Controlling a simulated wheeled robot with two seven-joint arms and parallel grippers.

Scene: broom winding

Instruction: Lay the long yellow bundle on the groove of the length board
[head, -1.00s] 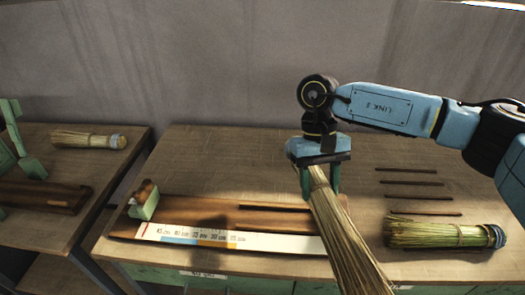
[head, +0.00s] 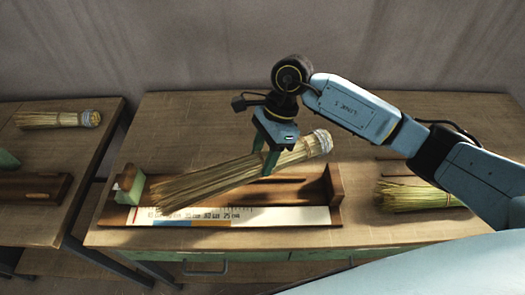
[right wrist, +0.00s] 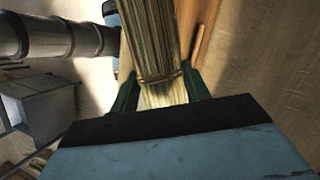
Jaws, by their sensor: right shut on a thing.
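The long yellow bundle (head: 225,178) is held above the length board (head: 333,190), tilted, with its pale bound end up at the right and its loose straw end low at the left. My right gripper (head: 268,168) is shut on it near the bound end. The right wrist view also shows the bundle (right wrist: 158,50) between the green fingers (right wrist: 160,95). The board has a brown wooden body, a white scale strip (head: 285,215) along its front and a green block (head: 131,185) at its left end. The bundle hides much of the groove. My left gripper is not in view.
A greener bundle (head: 415,193) lies at the right of the table, partly behind my arm. Another bundle (head: 57,119) and a dark wooden board (head: 35,190) lie on the left table. A gap separates the two tables. The table behind the board is clear.

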